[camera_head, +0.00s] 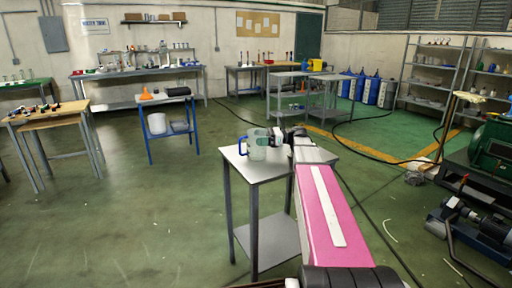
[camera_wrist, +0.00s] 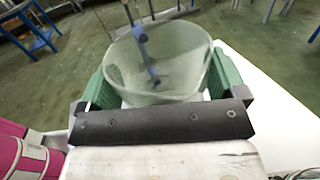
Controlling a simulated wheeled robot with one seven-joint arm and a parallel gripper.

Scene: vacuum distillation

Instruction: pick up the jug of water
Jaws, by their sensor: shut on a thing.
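The jug of water (camera_head: 257,146) is a clear, pale greenish vessel with a blue handle on its left side. It stands upright at or just above the top of a small grey metal table (camera_head: 243,169); I cannot tell whether its base touches. My gripper (camera_head: 270,138) reaches it from the right and is shut on it. In the wrist view the jug (camera_wrist: 160,70) sits between the green finger pads of my gripper (camera_wrist: 158,88), one on each side. The blue handle shows through its far wall. The water level is not clear.
The table has a lower shelf (camera_head: 275,235). A blue-framed stand (camera_head: 167,125) with an orange funnel (camera_head: 146,95) is behind to the left. Grey shelves (camera_head: 440,75) and green machinery (camera_head: 495,150) are at right. Cables lie on the floor. Open green floor lies left of the table.

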